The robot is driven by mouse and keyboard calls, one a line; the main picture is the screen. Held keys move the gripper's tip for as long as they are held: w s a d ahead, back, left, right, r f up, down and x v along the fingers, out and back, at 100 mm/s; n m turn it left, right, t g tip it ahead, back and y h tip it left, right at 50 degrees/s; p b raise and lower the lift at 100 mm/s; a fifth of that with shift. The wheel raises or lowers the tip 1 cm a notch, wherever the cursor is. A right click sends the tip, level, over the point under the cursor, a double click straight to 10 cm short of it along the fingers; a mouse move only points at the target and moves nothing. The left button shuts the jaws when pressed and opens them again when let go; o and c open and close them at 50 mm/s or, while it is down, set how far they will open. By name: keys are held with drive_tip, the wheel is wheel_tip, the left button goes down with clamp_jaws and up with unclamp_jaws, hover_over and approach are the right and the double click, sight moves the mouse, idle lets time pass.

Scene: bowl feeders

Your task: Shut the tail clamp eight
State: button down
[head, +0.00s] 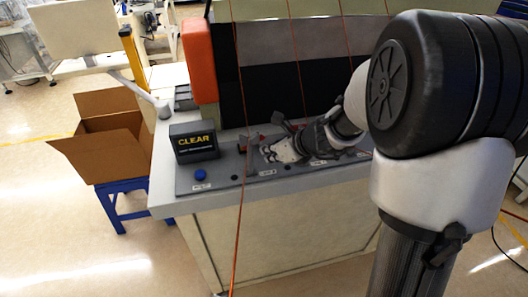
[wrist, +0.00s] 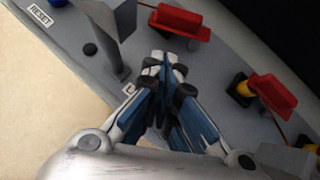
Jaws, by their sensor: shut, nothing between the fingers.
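My gripper (head: 268,152) is low over the grey panel (head: 220,178) on the bench in the head view. In the wrist view my gripper (wrist: 164,62) has its fingertips together, with nothing visible between them. Two red parts, perhaps clamp levers, stand on the panel in the wrist view: one red part (wrist: 180,22) just beyond the fingertips, another red part (wrist: 272,92) to the right beside a yellow piece (wrist: 244,89). A grey upright plate (wrist: 112,30) stands left of the fingertips. I cannot read which one is tail clamp eight, nor tell whether any clamp is open.
A dark box marked CLEAR (head: 194,142) and a blue button (head: 200,174) are on the panel's left. An orange block (head: 199,60) rises behind them. Thin orange wires (head: 241,190) hang across the view. A RESET label (wrist: 40,15) is at upper left.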

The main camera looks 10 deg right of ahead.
drive_tip(key=a+p+v, duration=0.1)
drive_tip(key=p+v, duration=0.2)
drive_tip(key=v, duration=0.7)
drive_tip(key=w+a+f+t+b, duration=0.1)
drive_tip(key=w+f, duration=0.1)
drive_tip(key=f, duration=0.1)
drive_tip(key=w+f+t+b, duration=0.1)
drive_tip(key=w+f, duration=0.1)
drive_tip(key=f, duration=0.1)
drive_tip(key=w+a+f+y+b, duration=0.1)
drive_tip(key=w+f, duration=0.1)
drive_tip(key=shift+w+a+f+m+t+b, duration=0.3)
drive_tip(key=shift+a+f+t, duration=0.05)
drive_tip(key=shift+f+t, duration=0.05)
drive_tip(key=shift+w+a+r, duration=0.1)
drive_tip(key=shift+w+a, duration=0.2)
drive_tip(key=shift+w, duration=0.25)
drive_tip(key=shift+w+a+r, duration=0.1)
drive_tip(key=shift+w+a, duration=0.2)
drive_tip(key=shift+w, duration=0.25)
drive_tip(key=shift+w+a, duration=0.25)
drive_tip(key=shift+w, duration=0.3)
